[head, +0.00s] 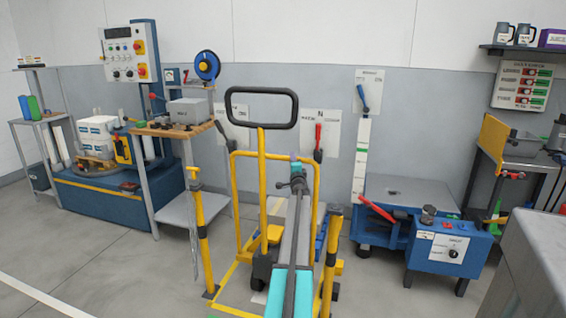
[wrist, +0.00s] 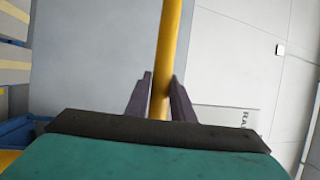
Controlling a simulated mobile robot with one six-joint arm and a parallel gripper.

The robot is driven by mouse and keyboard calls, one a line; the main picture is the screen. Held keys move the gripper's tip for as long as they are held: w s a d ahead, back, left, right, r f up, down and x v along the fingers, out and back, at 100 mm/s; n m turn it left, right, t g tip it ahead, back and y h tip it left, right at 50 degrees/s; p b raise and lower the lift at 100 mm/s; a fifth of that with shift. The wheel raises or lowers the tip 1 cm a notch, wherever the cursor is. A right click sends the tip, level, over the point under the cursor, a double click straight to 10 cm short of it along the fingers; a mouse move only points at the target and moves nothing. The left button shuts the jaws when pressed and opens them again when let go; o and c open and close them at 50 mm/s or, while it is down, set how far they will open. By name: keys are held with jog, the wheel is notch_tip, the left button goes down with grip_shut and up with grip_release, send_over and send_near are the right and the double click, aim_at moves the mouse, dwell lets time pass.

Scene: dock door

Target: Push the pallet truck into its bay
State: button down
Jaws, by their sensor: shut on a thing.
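The pallet truck's yellow upright handle bar (head: 262,165) ends in a black loop (head: 262,108) and stands just left of my arm in the head view. Its low body (head: 268,236) and a dark wheel are partly hidden. My gripper (head: 284,186) is beside the bar. In the wrist view, my gripper's dark jaws (wrist: 160,98) are shut around a yellow bar (wrist: 168,50), which looks like the truck's handle bar. A yellow hoop frame (head: 234,195) and yellow floor lines (head: 228,283) surround the truck; my arm hides part of this area.
Yellow posts stand at left (head: 201,235) and right (head: 331,250) of the truck. A wooden-topped stand (head: 172,130) is to the left. A blue machine (head: 440,250) is to the right, and a grey block (head: 535,265) is at the near right. Open floor lies at the lower left.

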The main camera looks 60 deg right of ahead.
jog(key=shift+s+d, duration=0.2)
jog(key=shift+s, duration=0.2)
jog(key=c, duration=1.5)
grip_release()
jog(key=shift+c, duration=0.2)
jog(key=shift+w+a, duration=0.15)
jog(key=shift+w, duration=0.15)
jog(key=shift+a, duration=0.15)
jog(key=p+v, duration=0.2)
jog(key=v, duration=1.1)
jog(key=shift+a, duration=0.25)
jog(key=shift+s, duration=0.15)
